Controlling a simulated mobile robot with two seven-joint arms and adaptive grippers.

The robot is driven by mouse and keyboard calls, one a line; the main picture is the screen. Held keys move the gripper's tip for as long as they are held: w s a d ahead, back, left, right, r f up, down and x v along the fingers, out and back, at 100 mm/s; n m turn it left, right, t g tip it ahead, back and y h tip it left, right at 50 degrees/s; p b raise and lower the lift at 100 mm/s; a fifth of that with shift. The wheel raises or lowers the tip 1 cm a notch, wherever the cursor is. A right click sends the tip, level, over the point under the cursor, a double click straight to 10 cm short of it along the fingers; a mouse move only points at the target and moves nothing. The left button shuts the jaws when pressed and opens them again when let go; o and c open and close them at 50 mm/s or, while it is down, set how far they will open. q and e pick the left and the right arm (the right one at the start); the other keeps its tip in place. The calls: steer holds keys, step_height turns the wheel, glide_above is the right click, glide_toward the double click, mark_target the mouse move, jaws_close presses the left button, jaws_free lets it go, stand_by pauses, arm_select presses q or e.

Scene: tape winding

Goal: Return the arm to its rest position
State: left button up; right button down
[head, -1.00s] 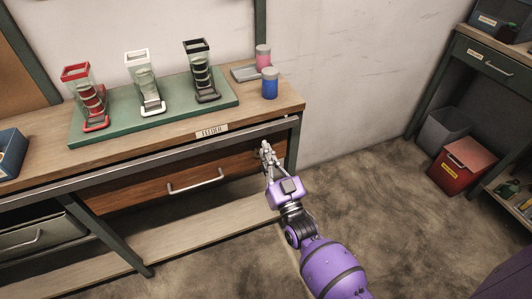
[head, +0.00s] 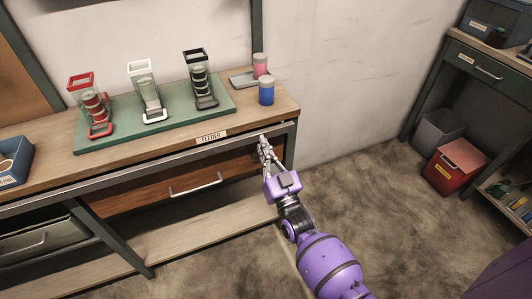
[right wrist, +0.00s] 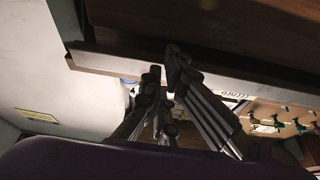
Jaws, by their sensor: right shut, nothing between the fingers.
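My right gripper (head: 264,143) is shut and empty. It is in front of the workbench's front edge at the right, near the right end of the wooden drawer (head: 190,183). In the right wrist view its fingers (right wrist: 165,75) point toward the underside of the bench edge, and nothing is between them. My purple right arm comes up from the bottom of the head view. My left gripper is not in view.
The workbench (head: 150,160) holds a green board (head: 130,127) with red, white and black dispensers. A blue cup (head: 267,92) and a pink cup (head: 260,66) stand at its right end. A red bin (head: 453,168) and grey bin (head: 436,131) stand on the floor. Floor right of my arm is clear.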

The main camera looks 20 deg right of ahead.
steer(key=b+v, duration=0.1)
steer(key=v, duration=0.9)
